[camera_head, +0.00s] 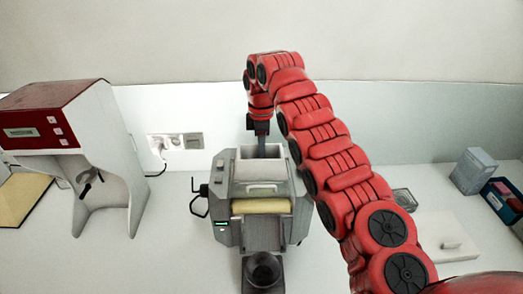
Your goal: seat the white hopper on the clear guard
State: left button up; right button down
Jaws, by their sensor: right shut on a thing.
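The grey mill (227,230) stands on the worktop in the middle of the head view. The white hopper (275,151), a pale open-topped box, is at the top of the mill. The clear guard (262,188), with a pale handle, is just below and in front of it. I cannot tell whether the hopper touches the guard. My right gripper (262,133) points down at the hopper's back edge and is shut on it; its fingertips are partly hidden. My left gripper is out of view.
A red and white machine (95,140) stands at left, beside a wall socket (180,141). A dark cup (264,270) is in front of the mill. A pale board (445,235), a grey box (473,170) and a dark bin (502,198) are at right.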

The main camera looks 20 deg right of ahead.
jog(key=shift+f, duration=0.15)
dwell(0.3)
jog(key=c, duration=0.8)
grip_release()
jog(key=shift+r+b, duration=0.35)
jog(key=shift+r, duration=0.5)
notch_tip(320, 180, up, 10)
jog(key=p, duration=0.9)
jog(key=shift+s+r, duration=0.1)
jog(key=shift+r, duration=0.15)
jog(key=shift+f, duration=0.15)
